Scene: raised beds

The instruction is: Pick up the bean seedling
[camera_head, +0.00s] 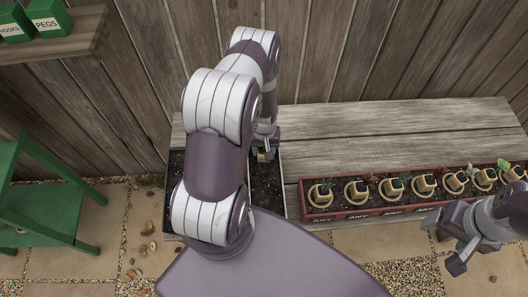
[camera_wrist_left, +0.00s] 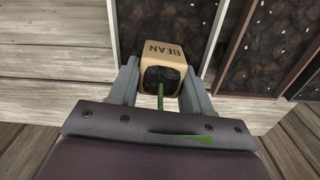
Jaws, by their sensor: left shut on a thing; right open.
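The bean seedling (camera_wrist_left: 162,52) is a tan square pot marked BEAN with dark soil and a green stem, in the left wrist view. My left gripper (camera_wrist_left: 158,85) is shut on the pot, one finger on each side. In the head view the pot (camera_head: 261,156) shows small below the left gripper (camera_head: 264,140), over or at the dark soil bed; I cannot tell whether it touches. My left arm hides much around it. My right gripper (camera_head: 447,250) is open and empty at the lower right.
A soil-filled bed (camera_head: 284,205) lies under my left arm. A red planter (camera_head: 345,213) with several potted plants stands to the right on a wooden bench (camera_head: 400,125). A green stand (camera_head: 45,205) is at the left. A shelf (camera_head: 75,45) holds green boxes marked HOOKS and PEGS.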

